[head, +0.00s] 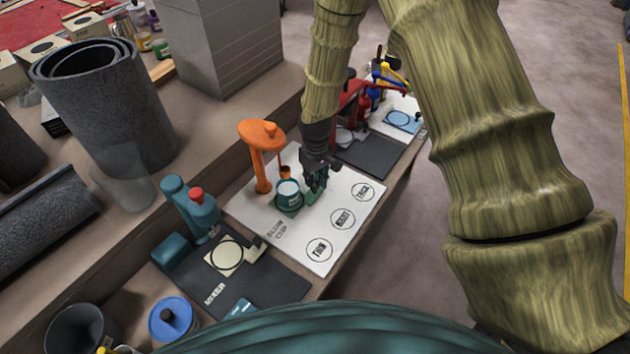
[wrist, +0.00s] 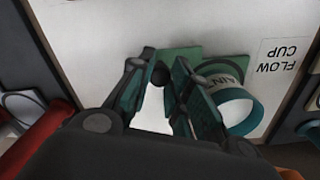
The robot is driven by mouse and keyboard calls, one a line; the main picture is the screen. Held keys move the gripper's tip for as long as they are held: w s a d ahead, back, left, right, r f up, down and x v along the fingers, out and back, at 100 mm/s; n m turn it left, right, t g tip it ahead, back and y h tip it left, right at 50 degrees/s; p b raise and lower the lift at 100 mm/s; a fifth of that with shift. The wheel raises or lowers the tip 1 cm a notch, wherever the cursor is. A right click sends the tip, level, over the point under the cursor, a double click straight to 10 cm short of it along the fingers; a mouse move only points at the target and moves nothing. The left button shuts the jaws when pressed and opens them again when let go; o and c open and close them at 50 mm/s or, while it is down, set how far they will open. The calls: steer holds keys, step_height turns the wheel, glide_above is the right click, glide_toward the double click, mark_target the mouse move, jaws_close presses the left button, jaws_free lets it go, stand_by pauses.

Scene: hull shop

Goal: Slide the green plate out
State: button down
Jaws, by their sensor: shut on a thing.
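The green plate (wrist: 182,55) lies low over the white board, beside and partly under the flow cup, with a dark round knob at its near end. In the head view the plate (head: 310,198) shows as a small green patch, mostly hidden by my gripper. My gripper (wrist: 158,82) points down and is shut on the plate at its knob; in the head view my gripper (head: 319,182) is just right of the cup.
An orange stand (head: 262,152) rises close to the left of the cup. The white board (head: 322,222) has three labelled circles on its clear right side. A mixer (head: 198,212) stands at front left, and a red device (head: 352,103) stands behind my gripper.

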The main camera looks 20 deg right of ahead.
steer(key=w+d, duration=0.2)
steer(key=d, duration=0.1)
steer(key=w+d, duration=0.5)
steer(key=d, duration=0.1)
steer(key=shift+w+d+p, duration=0.15)
steer(key=shift+d+p, duration=0.1)
steer(key=shift+p, duration=0.1)
steer(key=shift+w+d+r, duration=0.15)
steer(key=shift+w+d, duration=0.05)
steer(key=shift+d, duration=0.05)
steer(key=c, duration=1.3)
jaws_free()
steer(key=shift+d, duration=0.15)
steer(key=shift+a, duration=0.2)
step_height(320, 180, up, 12)
steer(key=shift+d, duration=0.15)
